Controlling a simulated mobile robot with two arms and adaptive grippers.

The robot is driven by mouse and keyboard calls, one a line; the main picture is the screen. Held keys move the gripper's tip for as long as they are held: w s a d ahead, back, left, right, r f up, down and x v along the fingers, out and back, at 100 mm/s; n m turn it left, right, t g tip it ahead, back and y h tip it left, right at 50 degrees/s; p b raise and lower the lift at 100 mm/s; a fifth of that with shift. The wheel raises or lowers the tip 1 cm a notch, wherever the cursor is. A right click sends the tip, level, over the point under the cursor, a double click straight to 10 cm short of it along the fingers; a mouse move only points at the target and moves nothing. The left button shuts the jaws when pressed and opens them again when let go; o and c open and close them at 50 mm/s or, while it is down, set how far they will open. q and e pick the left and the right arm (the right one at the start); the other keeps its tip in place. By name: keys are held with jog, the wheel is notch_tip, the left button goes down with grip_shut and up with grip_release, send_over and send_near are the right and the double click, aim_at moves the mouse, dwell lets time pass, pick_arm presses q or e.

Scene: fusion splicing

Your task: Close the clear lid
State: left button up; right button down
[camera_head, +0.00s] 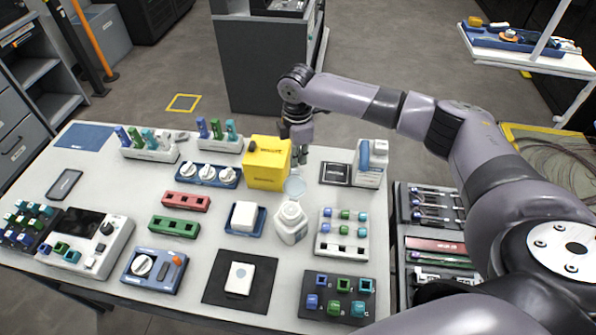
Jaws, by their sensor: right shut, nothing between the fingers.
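The clear lid (295,186) is a small, pale translucent round piece. It shows just behind the top of a white container (291,223) and appears raised, not lying over the container's top. My right gripper (300,157) is shut and empty. It points down behind the lid, beside the right side of the yellow box, and appears apart from the lid. Whether the fingers touch anything there is too small to tell. My left gripper is not in view.
The yellow box (267,163) stands close left of my right gripper. A blue tray with a white block (245,218) lies left of the container, and a rack with coloured caps (341,236) lies right. The table (201,258) is crowded.

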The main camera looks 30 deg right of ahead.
aim_at(292, 184)
jog(key=shift+f, duration=0.4)
jog(key=shift+s+a+p, duration=0.75)
jog(key=shift+s+p, duration=0.25)
jog(key=shift+p, duration=0.2)
jog(key=shift+s+a+f+p, duration=0.1)
jog(key=shift+s+a+p, duration=0.75)
jog(key=shift+s+p, duration=0.25)
jog(key=shift+s+a+p, duration=0.8)
jog(key=shift+s+p, duration=0.2)
jog(key=shift+p, duration=0.1)
jog(key=shift+f, duration=0.1)
notch_tip(292, 184, up, 7)
jog(key=p, duration=0.4)
jog(key=shift+p, duration=0.35)
jog(key=shift+s, duration=0.1)
